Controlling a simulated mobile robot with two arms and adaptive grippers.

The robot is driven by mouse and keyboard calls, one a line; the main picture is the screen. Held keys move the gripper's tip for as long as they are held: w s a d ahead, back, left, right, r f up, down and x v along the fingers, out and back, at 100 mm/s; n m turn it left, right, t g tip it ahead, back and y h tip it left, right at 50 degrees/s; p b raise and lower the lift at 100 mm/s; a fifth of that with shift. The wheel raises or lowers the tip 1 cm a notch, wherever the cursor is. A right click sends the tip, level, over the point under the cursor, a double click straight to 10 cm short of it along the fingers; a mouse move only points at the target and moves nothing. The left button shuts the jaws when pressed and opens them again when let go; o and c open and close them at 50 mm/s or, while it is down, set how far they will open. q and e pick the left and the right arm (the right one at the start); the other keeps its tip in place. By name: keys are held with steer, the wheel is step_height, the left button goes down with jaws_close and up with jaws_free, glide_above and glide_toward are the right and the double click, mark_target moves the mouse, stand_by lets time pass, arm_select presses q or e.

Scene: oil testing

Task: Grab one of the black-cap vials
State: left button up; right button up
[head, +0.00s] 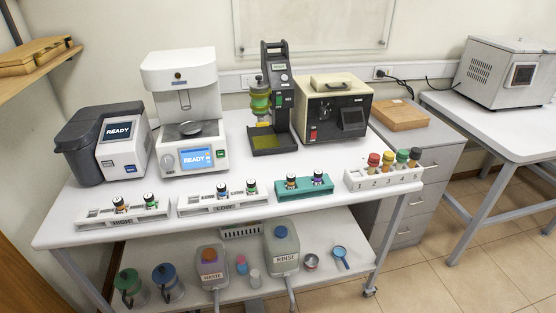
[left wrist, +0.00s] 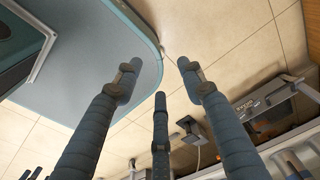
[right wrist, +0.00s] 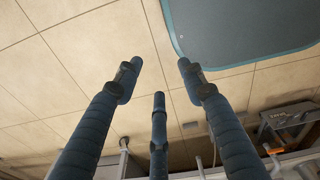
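Two more, including this vial (head: 251,187), stand in the white LOW rack (head: 190,206). Another two, including this vial (head: 318,178), stand in the teal rack (head: 304,190). A larger black-capped vial (head: 414,156) stands at the right end of the numbered white rack (head: 356,183). My left gripper (left wrist: 158,70) and right gripper (right wrist: 160,68) are open and empty over the floor, away from the vials.
Machines, including a white READY unit (head: 183,100) and a beige box (head: 333,105), stand behind the racks. The table's front strip (head: 60,235) is clear.

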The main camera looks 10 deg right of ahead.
arm_select(q)
steer(key=shift+s+r, duration=0.1)
arm_select(e)
steer(key=shift+s+a+r, duration=0.15)
steer(key=shift+a+r, duration=0.05)
stand_by(0.8)
arm_select(q)
steer(key=shift+s, duration=0.1)
steer(key=shift+s, duration=0.45)
steer(key=shift+a, duration=0.2)
arm_select(e)
steer(key=shift+a, duration=0.35)
arm_select(q)
steer(key=shift+w, duration=0.1)
arm_select(e)
steer(key=shift+d, duration=0.25)
stand_by(0.9)
